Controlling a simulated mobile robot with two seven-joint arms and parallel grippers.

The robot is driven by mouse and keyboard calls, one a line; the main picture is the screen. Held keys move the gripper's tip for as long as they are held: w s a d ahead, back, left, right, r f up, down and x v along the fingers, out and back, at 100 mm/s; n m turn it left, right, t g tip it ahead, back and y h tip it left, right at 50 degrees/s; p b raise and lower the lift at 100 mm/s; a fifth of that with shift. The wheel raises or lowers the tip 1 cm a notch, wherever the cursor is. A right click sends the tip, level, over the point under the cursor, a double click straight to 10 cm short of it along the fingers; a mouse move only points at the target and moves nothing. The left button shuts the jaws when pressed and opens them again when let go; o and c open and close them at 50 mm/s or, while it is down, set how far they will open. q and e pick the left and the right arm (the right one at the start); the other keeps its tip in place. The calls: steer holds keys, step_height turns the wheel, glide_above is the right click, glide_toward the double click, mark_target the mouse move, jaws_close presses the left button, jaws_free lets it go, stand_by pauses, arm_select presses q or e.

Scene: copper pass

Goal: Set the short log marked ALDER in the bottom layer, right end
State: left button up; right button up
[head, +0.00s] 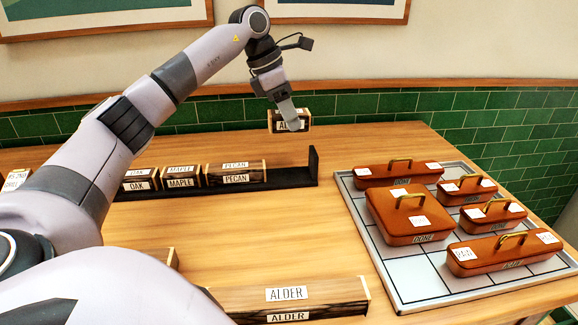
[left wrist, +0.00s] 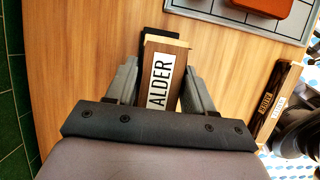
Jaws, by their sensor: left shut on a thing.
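My left gripper (head: 293,122) is shut on the short log marked ALDER (head: 275,122), which it holds in the air over the far part of the table. In the left wrist view the log (left wrist: 182,46) sits between the two fingers (left wrist: 160,66), its white label facing the camera. The black rack (head: 296,178) has an upright stop at its right end. Its bottom layer shows logs marked OAK (head: 141,186), MAPLE (head: 180,183) and PECAN (head: 236,180). Bare rack shows between PECAN and the stop. My right gripper is not in view.
A longer ALDER log (head: 340,291) lies at the table's front. Another log (head: 12,186) shows at far left, partly behind my arm. A tiled tray (head: 412,277) with several brown lidded boxes (head: 408,213) stands at right. Clear table lies between rack and tray.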

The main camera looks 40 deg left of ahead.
arm_select(q)
step_height(320, 180, down, 12)
steer(key=shift+f+b, duration=0.1)
steer(key=shift+b, duration=0.25)
steer(key=shift+f, duration=0.1)
steer(key=o, duration=1.1)
steer(key=v, duration=1.2)
